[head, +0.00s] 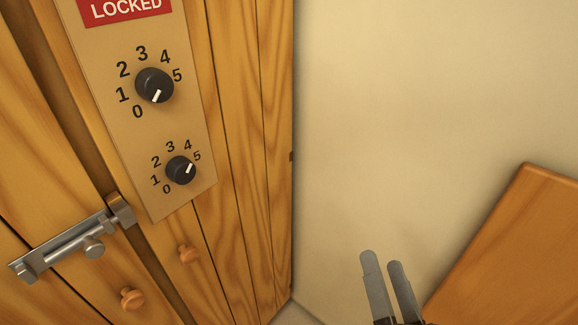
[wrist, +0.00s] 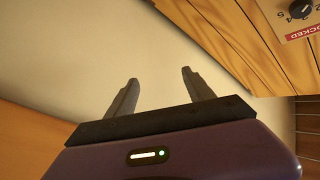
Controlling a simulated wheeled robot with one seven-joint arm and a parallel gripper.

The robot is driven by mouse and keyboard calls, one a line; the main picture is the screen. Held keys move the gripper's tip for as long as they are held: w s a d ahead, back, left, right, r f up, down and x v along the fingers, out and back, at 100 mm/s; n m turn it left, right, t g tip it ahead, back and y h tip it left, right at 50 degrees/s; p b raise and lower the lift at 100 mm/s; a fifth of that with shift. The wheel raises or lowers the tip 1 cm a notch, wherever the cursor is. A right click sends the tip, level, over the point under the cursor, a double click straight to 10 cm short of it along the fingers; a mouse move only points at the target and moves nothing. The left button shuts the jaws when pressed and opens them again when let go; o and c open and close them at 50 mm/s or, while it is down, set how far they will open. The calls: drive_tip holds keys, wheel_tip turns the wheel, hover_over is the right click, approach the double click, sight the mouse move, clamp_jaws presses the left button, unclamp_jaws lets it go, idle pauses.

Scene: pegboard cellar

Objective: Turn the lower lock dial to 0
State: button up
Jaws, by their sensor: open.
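The lower lock dial (head: 181,170) is a small black knob on a tan panel (head: 178,205) on the wooden door. Its white mark points up and right, toward the 5. The larger upper dial (head: 154,86) sits above it, its white mark pointing down, toward the 0 side. My gripper (head: 382,260) is open and empty, well to the right of and below the dials, in front of the pale wall. In the wrist view my gripper (wrist: 160,77) shows both fingers apart. A dial (wrist: 301,8) is partly cut off at that view's top right corner; the lower dial is not identifiable there.
A red LOCKED sign (head: 124,10) is above the dials. A metal bolt (head: 75,240) and two wooden knobs (head: 132,298) (head: 190,254) stick out below and left. A wooden board (head: 515,250) is at the right. Free room lies before the pale wall (head: 420,120).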

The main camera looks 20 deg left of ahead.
drive_tip(key=w+a+r+m+g+y, duration=0.2)
drive_tip(key=w+a+r+g+y, duration=0.15)
drive_tip(key=a+r, duration=0.45)
drive_tip(key=w+a+r+m+g+y, duration=0.25)
drive_tip(key=a+r+y, duration=0.2)
drive_tip(key=a, duration=0.65)
drive_tip(key=m+g+y, duration=0.2)
drive_tip(key=m+g, duration=0.2)
drive_tip(key=g, duration=0.4)
approach(188, 174)
drive_tip(key=shift+x, duration=4.35)
clamp_jaws()
